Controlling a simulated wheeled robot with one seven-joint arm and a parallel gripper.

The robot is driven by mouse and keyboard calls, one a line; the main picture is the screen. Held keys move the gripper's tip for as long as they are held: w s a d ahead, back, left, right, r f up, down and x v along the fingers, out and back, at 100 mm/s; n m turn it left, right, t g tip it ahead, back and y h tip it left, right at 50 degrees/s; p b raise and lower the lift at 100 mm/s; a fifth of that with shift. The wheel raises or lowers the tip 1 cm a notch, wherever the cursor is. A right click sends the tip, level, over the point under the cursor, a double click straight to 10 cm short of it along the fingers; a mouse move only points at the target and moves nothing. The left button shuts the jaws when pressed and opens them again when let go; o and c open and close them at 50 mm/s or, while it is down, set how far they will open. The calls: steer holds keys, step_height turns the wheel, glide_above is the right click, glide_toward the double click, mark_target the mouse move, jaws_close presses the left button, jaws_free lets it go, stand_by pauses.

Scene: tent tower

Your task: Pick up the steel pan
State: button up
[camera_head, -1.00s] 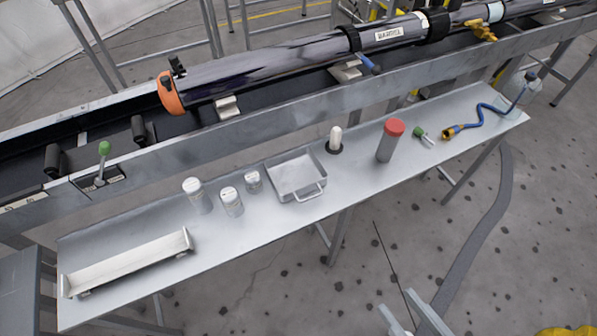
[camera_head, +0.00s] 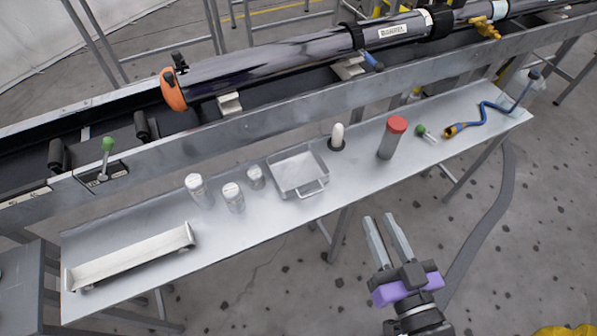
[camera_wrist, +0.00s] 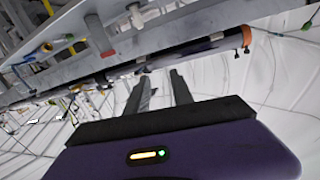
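The steel pan (camera_head: 284,179) is a shallow square tray with a wire handle (camera_head: 311,189) on its near side. It lies on the metal bench (camera_head: 250,225), near the bench's middle. My gripper (camera_head: 384,219) has grey fingers and a purple body. It is in front of the bench, to the right of and nearer than the pan, with its fingers apart and nothing between them. The wrist view also shows the open fingers (camera_wrist: 160,92). I cannot make out the pan in that tilted view.
White-lidded jars (camera_head: 232,200) stand left of the pan. A pale peg (camera_head: 337,136) and a red-capped cylinder (camera_head: 391,138) stand right of it. A long tray (camera_head: 130,258) lies at the bench's left end. A rail with a dark tube (camera_head: 270,68) runs behind. The pan's front side is clear.

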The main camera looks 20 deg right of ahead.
steer(key=w+d+f+g, duration=0.1)
steer(key=w+d+f, duration=0.3)
steer(key=w, duration=0.6)
steer(key=w+d+f+g, duration=0.1)
steer(key=w+d+f, duration=0.25)
steer(key=w, duration=0.75)
steer(key=f+n+y, duration=0.1)
steer(key=a+f+n+y, duration=0.1)
steer(key=f, duration=0.1)
steer(key=w+a+f+n+g+y, duration=0.1)
steer(key=f, duration=0.1)
steer(key=shift+w+a+f+y, duration=0.1)
steer(key=shift+a+f+y, duration=0.1)
steer(key=shift+a+y, duration=0.1)
steer(key=shift+w+f+n, duration=0.15)
steer(key=shift+w+n, duration=0.05)
steer(key=shift+n, duration=0.1)
steer(key=shift+a+p+x, duration=0.15)
steer(key=shift+p+x, duration=0.2)
steer(key=shift+x, duration=1.45)
steer(key=shift+a+p+x, duration=0.2)
steer(key=shift+p+x, duration=0.15)
steer(key=shift+x, duration=1.45)
jaws_close()
